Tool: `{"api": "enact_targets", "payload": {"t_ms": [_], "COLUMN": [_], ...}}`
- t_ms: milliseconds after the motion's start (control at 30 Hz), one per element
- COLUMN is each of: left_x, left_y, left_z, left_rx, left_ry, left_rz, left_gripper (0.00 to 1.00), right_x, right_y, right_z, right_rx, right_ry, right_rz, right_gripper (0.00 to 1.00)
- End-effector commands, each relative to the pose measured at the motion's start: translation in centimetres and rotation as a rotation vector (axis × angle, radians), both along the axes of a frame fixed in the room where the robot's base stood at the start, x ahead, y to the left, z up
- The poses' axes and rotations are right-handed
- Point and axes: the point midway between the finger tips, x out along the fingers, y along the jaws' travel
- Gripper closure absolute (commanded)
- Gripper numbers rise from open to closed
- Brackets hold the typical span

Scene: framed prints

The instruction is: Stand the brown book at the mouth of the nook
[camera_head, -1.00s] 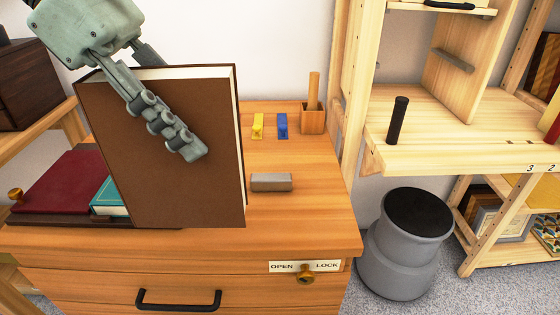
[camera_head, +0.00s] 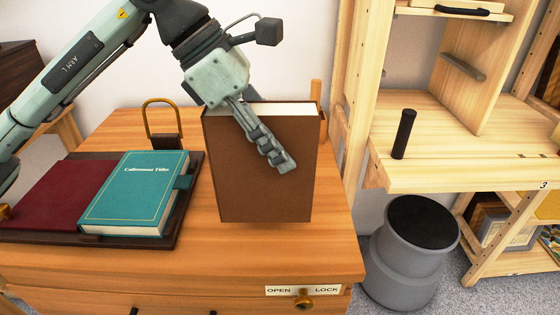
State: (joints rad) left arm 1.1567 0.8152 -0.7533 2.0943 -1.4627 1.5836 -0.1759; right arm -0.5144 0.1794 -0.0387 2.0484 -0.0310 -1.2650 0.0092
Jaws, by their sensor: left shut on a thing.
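The brown book (camera_head: 240,180) is upright in the middle of the view, its cover facing me and its white page edge on top. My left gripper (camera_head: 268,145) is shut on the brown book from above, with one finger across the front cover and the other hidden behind. I cannot tell whether the book's lower edge touches the desk (camera_head: 270,255) or hangs just above it. To the right, a wooden shelf unit (camera_head: 430,176) has an open space beside an upright divider (camera_head: 470,75); I cannot tell if this is the nook. My right gripper is not in view.
A teal book (camera_head: 135,195) lies on a dark tray (camera_head: 170,238) at the desk's left, with a brass-looped object (camera_head: 163,125) behind. A black upright cylinder (camera_head: 404,134) stands at the shelf's front. A grey stool (camera_head: 408,260) stands below. The desk's front right is clear.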

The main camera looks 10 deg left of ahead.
Motion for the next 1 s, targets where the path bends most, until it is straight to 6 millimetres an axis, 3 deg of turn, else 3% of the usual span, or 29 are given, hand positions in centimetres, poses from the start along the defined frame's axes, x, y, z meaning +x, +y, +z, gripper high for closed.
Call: {"api": "enact_targets", "payload": {"t_ms": [167, 467, 933, 967, 1000], "left_x": [0.4, 0.3, 0.4, 0.3, 0.3], "left_y": [-0.3, -0.3, -0.3, -0.3, -0.3], "left_z": [-0.5, -4.0, -4.4, -4.5, -4.5], "left_rx": [-0.003, -0.002, -0.003, -0.001, -0.001], "left_ry": [-0.002, -0.003, -0.005, -0.002, -0.002], "left_rz": [0.001, 0.000, 0.000, 0.000, 0.000], "left_gripper": [1.00, 1.00, 1.00, 0.62, 0.57], "right_x": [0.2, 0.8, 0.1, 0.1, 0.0], "right_y": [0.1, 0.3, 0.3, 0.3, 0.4], "right_z": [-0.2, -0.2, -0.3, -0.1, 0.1], "right_rx": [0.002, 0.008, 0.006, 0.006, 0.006], "right_ry": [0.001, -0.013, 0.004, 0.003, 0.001], "right_rz": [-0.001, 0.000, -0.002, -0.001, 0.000], "right_gripper": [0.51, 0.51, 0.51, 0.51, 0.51]}}
